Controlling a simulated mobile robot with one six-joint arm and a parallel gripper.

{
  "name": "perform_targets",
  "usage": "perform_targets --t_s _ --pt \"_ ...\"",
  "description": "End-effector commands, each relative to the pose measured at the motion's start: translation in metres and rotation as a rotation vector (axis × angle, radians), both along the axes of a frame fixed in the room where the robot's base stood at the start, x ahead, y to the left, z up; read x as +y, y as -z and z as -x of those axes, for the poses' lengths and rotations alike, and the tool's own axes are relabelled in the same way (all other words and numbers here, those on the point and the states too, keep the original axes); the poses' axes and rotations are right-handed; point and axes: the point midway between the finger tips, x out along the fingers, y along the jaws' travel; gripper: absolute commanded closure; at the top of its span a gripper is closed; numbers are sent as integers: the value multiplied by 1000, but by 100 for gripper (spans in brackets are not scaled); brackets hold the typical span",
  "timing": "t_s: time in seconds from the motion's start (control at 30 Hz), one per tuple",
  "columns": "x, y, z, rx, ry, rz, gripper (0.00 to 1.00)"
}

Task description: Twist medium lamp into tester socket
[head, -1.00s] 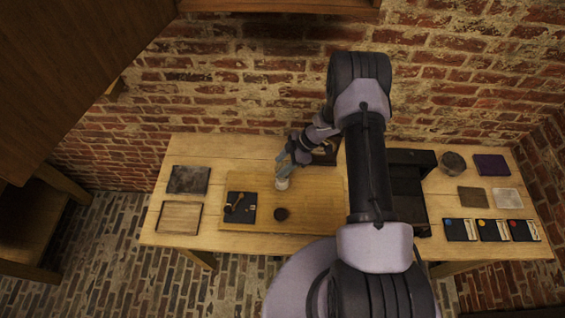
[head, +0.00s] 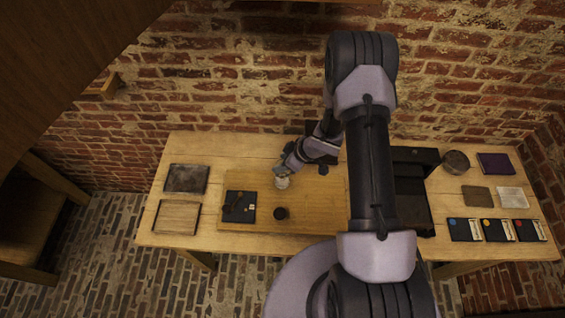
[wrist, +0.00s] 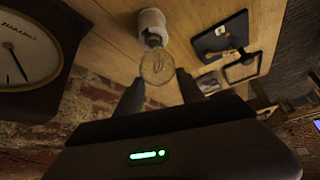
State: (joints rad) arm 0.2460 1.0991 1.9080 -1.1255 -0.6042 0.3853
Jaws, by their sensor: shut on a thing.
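The medium lamp (wrist: 158,66), a clear round glass bulb with a visible filament, is between my gripper's fingertips in the wrist view. My gripper (wrist: 160,85) is shut on its glass. The lamp's base end meets a white round socket (wrist: 151,22), and the two are in line. How deep the base sits in the socket cannot be told. In the head view my gripper (head: 281,174) is right at the white socket (head: 282,184) on the wooden board; the lamp is too small to make out there.
A dark-cased dial (wrist: 30,58) stands close by in the wrist view. Flat squares lie at left. A black box, round tin and cards are at right.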

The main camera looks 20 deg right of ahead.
Motion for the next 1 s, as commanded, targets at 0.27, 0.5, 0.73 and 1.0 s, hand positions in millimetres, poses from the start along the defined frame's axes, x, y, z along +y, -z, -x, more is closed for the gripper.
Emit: perform_targets --t_s 0.27,0.5,0.73,1.0 --pt "0 4 0 1 127 0 84" --pt "1 4 0 1 222 -1 84" --pt "1 4 0 2 310 -2 84" --pt "1 4 0 1 409 -3 84"
